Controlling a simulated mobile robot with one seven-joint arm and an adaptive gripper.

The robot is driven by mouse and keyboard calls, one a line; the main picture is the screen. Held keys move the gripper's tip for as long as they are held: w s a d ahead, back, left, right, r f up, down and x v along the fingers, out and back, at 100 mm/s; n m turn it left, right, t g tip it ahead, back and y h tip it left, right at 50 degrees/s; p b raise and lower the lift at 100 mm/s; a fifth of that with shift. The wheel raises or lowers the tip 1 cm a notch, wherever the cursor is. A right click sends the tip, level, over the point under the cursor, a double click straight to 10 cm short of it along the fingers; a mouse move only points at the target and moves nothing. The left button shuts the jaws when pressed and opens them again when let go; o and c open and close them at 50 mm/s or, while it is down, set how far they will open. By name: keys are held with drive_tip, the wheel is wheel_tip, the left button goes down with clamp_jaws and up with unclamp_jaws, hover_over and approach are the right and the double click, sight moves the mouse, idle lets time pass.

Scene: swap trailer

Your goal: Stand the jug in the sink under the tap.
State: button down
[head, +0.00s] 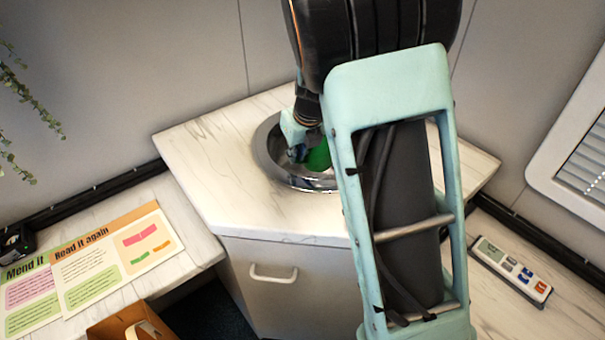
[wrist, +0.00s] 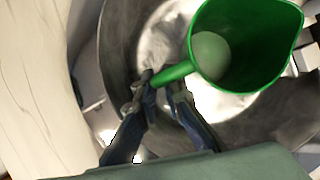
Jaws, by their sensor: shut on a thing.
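The green jug (wrist: 245,45) fills the upper right of the wrist view, its open mouth facing the camera and a pale round patch inside. My gripper (wrist: 160,88) is shut on the jug's handle (wrist: 173,74). In the head view a small green part of the jug (head: 318,157) shows beside my gripper (head: 300,152), within the outline of the round steel sink (head: 264,160). The sink (wrist: 118,45) also shows around the jug in the wrist view. I cannot tell whether the jug touches the sink's bottom. I cannot make out the tap; my arm hides part of the sink.
The sink is set in a pale marble-look corner counter (head: 210,150) against the walls. Printed sheets (head: 100,265) lie on the left worktop, with a brown box (head: 130,322) below. A grey keypad device (head: 512,270) lies on the right worktop. The counter left of the sink is clear.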

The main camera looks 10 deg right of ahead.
drive_tip(key=shift+f+b, duration=0.75)
drive_tip(key=shift+f, duration=2)
drive_tip(key=shift+f, duration=0.1)
drive_tip(key=c, duration=2)
unclamp_jaws()
drive_tip(key=shift+c, duration=0.2)
drive_tip(key=shift+s+r, duration=0.1)
drive_tip(key=shift+r, duration=0.35)
drive_tip(key=p+v, duration=0.4)
drive_tip(key=v, duration=0.7)
drive_tip(key=shift+s+d+r, duration=0.1)
drive_tip(key=shift+r, duration=0.05)
